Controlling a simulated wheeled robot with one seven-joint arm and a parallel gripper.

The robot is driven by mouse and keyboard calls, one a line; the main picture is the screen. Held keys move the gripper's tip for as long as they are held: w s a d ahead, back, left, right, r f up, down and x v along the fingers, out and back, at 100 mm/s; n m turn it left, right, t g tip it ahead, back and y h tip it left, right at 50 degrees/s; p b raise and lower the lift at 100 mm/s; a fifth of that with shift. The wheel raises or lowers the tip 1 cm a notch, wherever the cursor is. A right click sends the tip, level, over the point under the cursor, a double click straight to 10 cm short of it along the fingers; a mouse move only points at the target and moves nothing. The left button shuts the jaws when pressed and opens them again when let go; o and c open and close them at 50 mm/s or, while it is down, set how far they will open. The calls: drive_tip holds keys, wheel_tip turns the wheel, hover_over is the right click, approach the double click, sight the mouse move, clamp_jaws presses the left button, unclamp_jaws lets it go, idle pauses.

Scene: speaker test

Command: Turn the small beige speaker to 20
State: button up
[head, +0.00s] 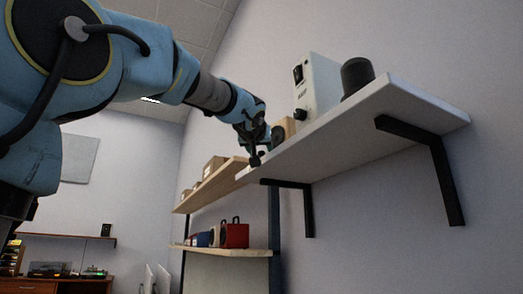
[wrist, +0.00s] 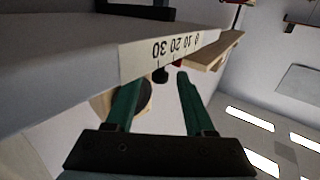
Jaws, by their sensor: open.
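The small beige speaker (head: 288,126) stands on the white wall shelf, left of a taller white box, partly hidden by my arm. In the wrist view, a tan piece with a dark round face (wrist: 146,96), apparently this speaker, shows partly behind my left finger. A pale scale strip (wrist: 168,47) reads 0, 10, 20, 30 upside down. A small black knob (wrist: 160,76) sits just below the strip, near the 20 to 30 end; its exact setting cannot be read. My gripper (wrist: 158,95) is open and empty, its dark green fingers on either side of the knob, contact unclear.
The white shelf (head: 400,110) has black brackets. On it stand a white box (head: 320,85) with a black switch and knob, and a black cylinder (head: 357,76). Lower wooden shelves (head: 225,252) hold a red speaker (head: 235,235) and other boxes. The space below the white shelf is clear.

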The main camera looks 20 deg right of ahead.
drive_tip(key=shift+x, duration=0.85)
clamp_jaws()
idle(0.9)
